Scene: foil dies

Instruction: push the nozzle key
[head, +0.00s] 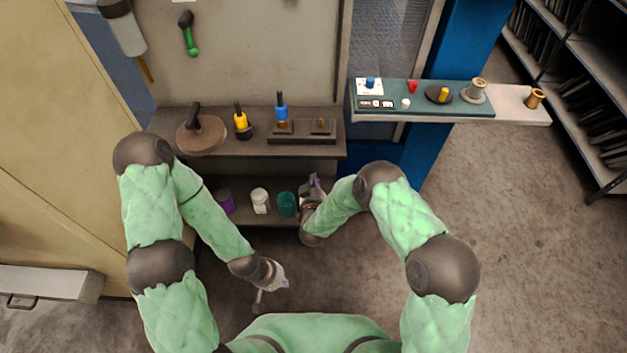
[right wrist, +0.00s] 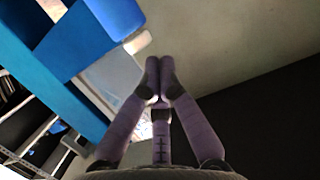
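I cannot tell which of these is the nozzle key. My right gripper (head: 315,182) is at the front of the lower shelf, left of and apart from the panel. In the right wrist view its purple fingers (right wrist: 160,65) are together with nothing visible between them. My left gripper (head: 268,293) hangs low, apart from the shelves; its fingers are too small to judge.
The workbench (head: 235,145) holds a round wooden disc (head: 201,137), a yellow-handled tool (head: 241,121) and a blue-handled tool (head: 281,107). Purple (head: 224,202), white (head: 260,201) and teal (head: 288,205) jars stand on the lower shelf.

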